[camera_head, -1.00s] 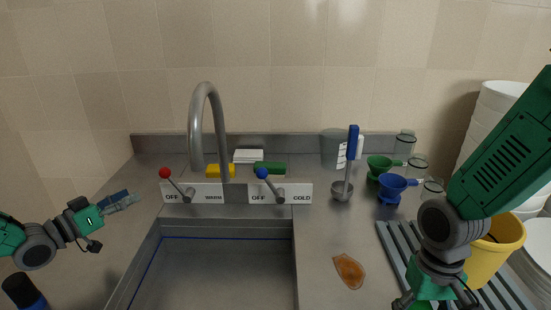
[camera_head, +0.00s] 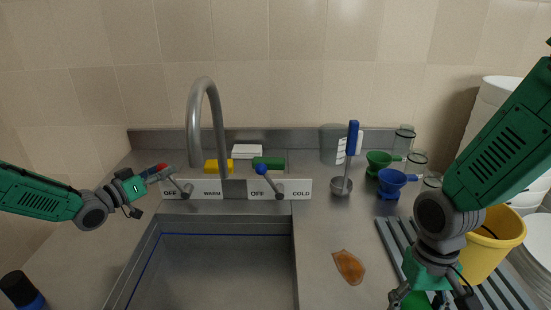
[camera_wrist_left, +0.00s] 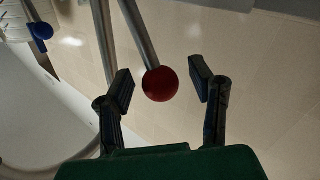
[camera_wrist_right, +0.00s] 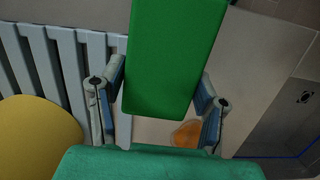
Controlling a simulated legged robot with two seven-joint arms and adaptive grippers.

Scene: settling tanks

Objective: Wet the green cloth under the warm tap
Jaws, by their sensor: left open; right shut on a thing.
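The green cloth (camera_wrist_right: 172,60) shows as a flat green block between the fingers of my right gripper (camera_wrist_right: 160,88), which is shut on it, over the counter right of the sink. In the head view the right gripper is low at the right edge of the sink area. The warm tap's lever has a red knob (camera_wrist_left: 160,84) and leans toward OFF. My left gripper (camera_head: 160,171) is open at this lever, and in the left wrist view the knob sits between its spread fingers with gaps on both sides. The curved spout (camera_head: 205,105) shows no water.
The sink (camera_head: 215,275) looks empty. The cold lever has a blue knob (camera_head: 261,169). A yellow sponge (camera_head: 216,166) and a green block (camera_head: 268,163) lie behind the taps. A brown stain (camera_head: 349,266), a grey rack (camera_head: 400,245) and a yellow bucket (camera_head: 498,245) are at right.

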